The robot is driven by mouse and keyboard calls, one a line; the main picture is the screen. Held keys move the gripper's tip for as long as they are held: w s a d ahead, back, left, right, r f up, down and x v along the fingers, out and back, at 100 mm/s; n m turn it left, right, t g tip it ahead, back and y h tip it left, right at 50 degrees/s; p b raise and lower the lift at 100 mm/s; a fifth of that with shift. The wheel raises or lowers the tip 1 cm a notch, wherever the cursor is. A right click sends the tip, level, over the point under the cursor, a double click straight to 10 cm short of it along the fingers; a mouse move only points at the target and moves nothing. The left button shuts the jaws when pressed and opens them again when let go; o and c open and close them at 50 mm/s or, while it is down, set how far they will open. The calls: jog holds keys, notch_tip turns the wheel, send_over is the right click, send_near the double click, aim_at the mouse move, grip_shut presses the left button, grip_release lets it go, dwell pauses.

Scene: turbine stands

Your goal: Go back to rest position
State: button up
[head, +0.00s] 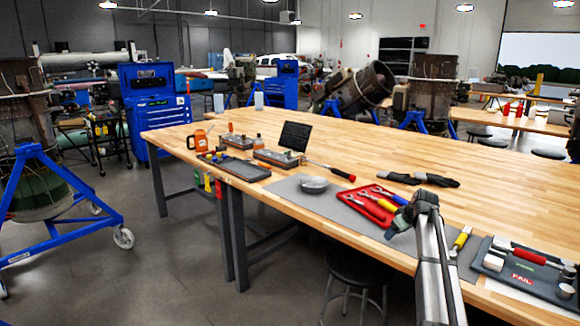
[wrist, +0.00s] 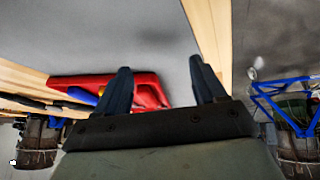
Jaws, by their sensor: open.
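My gripper (head: 420,204) shows in the head view at the end of my arm, over the right part of the wooden bench, beside the red tray (head: 352,204). In the wrist view my gripper (wrist: 160,68) has its two dark fingers spread apart with nothing between them. Behind the fingers are a grey mat (wrist: 140,25) and the red tray (wrist: 145,84). From the head view, my arm hides part of the mat.
The wooden bench (head: 440,218) carries a round metal dish (head: 314,184), black gloves (head: 420,179), a laptop (head: 294,136) and a dark tray marked FAIL (head: 540,287). A stool (head: 355,268) stands at the front edge. A blue turbine stand (head: 60,195) is at left.

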jog(key=s+a+f+n+y, duration=0.1)
jog(key=a+f+n+y, duration=0.3)
jog(key=a, duration=0.7)
jog(key=s+a+f+n, duration=0.1)
jog(key=a+f+n, duration=0.3)
jog(key=a, duration=0.7)
jog(key=s+a+f+m+g+h, duration=0.1)
jog(key=s+f+m+g, duration=0.25)
jog(key=s+f, duration=1.2)
jog(key=s+a+f+m+g+h, duration=0.1)
jog(key=s+f+m+g, duration=0.25)
jog(key=s+f, duration=1.2)
jog(key=s+d+f+m+g+h, duration=0.1)
jog(key=s+f, duration=0.3)
jog(key=s, duration=0.6)
jog(key=s+d+f+m+g+h, duration=0.1)
jog(key=s+f+m+g, duration=0.2)
jog(key=s, duration=0.8)
jog(key=s+d+f+m+g+h, duration=0.1)
jog(key=s+f+m+g, duration=0.1)
jog(key=s+f, duration=0.4)
jog(key=s, duration=0.4)
jog(key=shift+s+f+m, duration=0.2)
jog(key=shift+s+m, duration=0.15)
jog(key=shift+m, duration=0.05)
